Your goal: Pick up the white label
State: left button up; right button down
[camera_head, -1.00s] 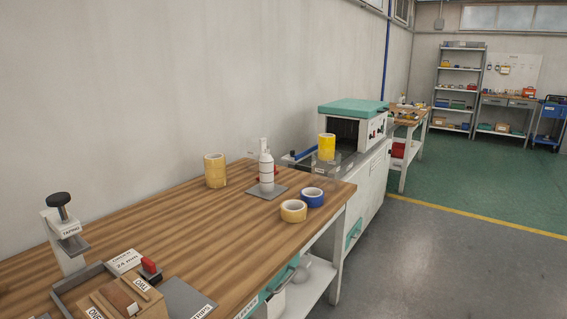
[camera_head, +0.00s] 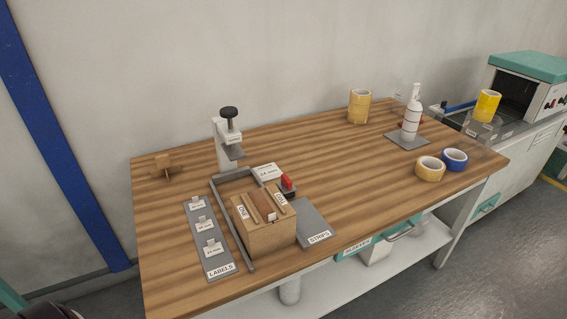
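A grey strip marked LABELS (camera_head: 222,270) lies on the left part of the wooden table. Three white labels lie in a row on it: a far one (camera_head: 196,205), a middle one (camera_head: 204,225) and a near one (camera_head: 211,249). Each has a small raised tab; their print is too small to read. Neither of my grippers can be made out in the head view. A dark shape cut off at the bottom left corner is too partial to identify.
A wooden block (camera_head: 268,238) sits in a grey frame right of the labels, beside a STRIPS plate (camera_head: 317,236). A taping press (camera_head: 228,140) stands behind. Tape rolls (camera_head: 430,169) and a white bottle (camera_head: 411,115) stand farther right. The table's middle is clear.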

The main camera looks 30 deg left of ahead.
aim_at(213, 249)
jog(key=u, duration=1.55)
